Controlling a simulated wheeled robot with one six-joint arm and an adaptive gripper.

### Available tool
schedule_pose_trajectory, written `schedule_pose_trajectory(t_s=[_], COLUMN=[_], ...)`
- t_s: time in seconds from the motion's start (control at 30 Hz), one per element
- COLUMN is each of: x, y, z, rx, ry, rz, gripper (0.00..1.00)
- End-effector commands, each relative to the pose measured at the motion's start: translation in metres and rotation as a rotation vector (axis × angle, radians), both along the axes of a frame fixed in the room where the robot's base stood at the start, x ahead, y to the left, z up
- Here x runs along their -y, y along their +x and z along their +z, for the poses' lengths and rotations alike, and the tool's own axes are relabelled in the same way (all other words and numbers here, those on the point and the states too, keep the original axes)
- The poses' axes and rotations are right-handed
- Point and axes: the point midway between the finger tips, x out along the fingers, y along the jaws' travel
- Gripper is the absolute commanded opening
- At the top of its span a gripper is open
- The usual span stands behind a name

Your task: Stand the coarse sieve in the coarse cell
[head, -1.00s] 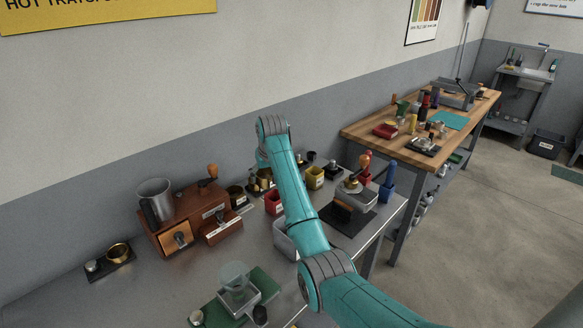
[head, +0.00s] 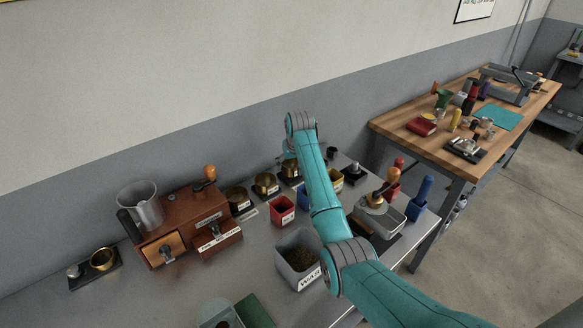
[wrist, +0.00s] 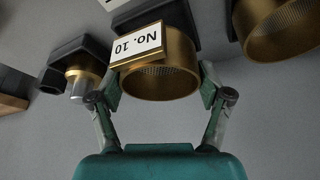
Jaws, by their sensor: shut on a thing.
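A brass sieve (wrist: 185,52) with a mesh floor and a "No. 10" label sits between my fingers in the wrist view. My gripper (wrist: 160,92) is shut on it, one finger on each side. A black block lies directly behind the sieve; I cannot tell whether they touch. In the head view the brass sieve (head: 290,171) is at the back of the steel bench, partly behind my arm, and my gripper (head: 289,155) is mostly hidden. I cannot make out a cell marked coarse.
Two more brass vessels (head: 266,184) (head: 238,199) stand in a row to the left. A red bin (head: 282,210) and a grey bin (head: 297,262) with dark contents stand in front.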

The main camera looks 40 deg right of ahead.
Motion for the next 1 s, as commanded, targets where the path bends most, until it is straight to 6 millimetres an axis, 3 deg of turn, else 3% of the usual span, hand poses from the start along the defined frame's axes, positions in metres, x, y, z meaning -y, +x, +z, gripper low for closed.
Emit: schedule_pose_trajectory(t_s=[0.13, 0.5, 0.53, 0.6, 1.0], x=[0.000, 0.000, 0.000, 0.000, 0.000], y=[0.000, 0.000, 0.000, 0.000, 0.000], z=[-0.017, -0.020, -0.020, -0.020, -0.018], rx=[0.000, 0.001, 0.001, 0.001, 0.001], ry=[0.000, 0.000, 0.000, 0.000, 0.000], rz=[0.000, 0.000, 0.000, 0.000, 0.000], gripper=[0.34, 0.34, 0.82, 1.00, 1.00])
